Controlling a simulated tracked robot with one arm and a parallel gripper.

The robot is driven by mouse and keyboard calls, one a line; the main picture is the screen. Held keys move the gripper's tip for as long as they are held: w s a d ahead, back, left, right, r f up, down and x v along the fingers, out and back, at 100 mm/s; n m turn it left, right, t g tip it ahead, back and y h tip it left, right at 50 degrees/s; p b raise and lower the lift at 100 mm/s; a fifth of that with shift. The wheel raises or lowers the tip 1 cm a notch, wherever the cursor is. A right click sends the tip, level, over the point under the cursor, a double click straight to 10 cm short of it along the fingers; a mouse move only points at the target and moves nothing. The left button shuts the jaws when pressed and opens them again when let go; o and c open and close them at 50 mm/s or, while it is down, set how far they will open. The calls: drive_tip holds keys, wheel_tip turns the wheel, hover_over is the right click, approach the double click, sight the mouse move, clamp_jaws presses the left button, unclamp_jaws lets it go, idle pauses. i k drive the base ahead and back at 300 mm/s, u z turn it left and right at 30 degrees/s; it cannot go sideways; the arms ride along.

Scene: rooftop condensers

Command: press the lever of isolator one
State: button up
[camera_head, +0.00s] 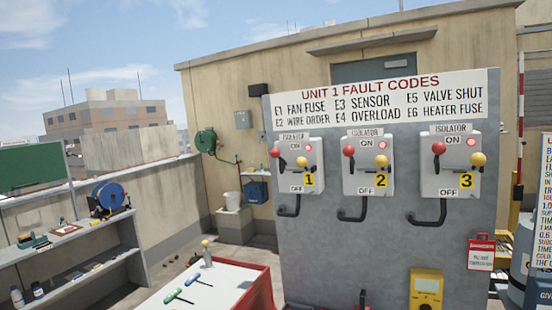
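Isolator one (313,157) is a light grey box marked with a yellow 1, the leftmost of three boxes on a grey panel. Its face reads ON at the top and OFF at the bottom. A red ball knob (275,153) sits at its left edge and a yellow ball knob (302,161) at its middle right. I cannot tell for sure which knob belongs to the lever. A red lamp (306,146) shows near the top right. A black conduit (290,212) leaves below. My gripper is not in view.
Isolators two (369,176) and three (451,182) stand to the right, with similar knobs. A fault-code sign (385,98) tops the panel (340,260). A red-edged white table (225,288) with tools stands at front left. A yellow meter (426,287) is at the bottom right.

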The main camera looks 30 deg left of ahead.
sight(275, 153)
drive_tip(key=k, duration=0.6)
drive_tip(key=u, duration=0.45)
drive_tip(key=i, duration=1.7)
drive_tip(key=z, duration=0.4)
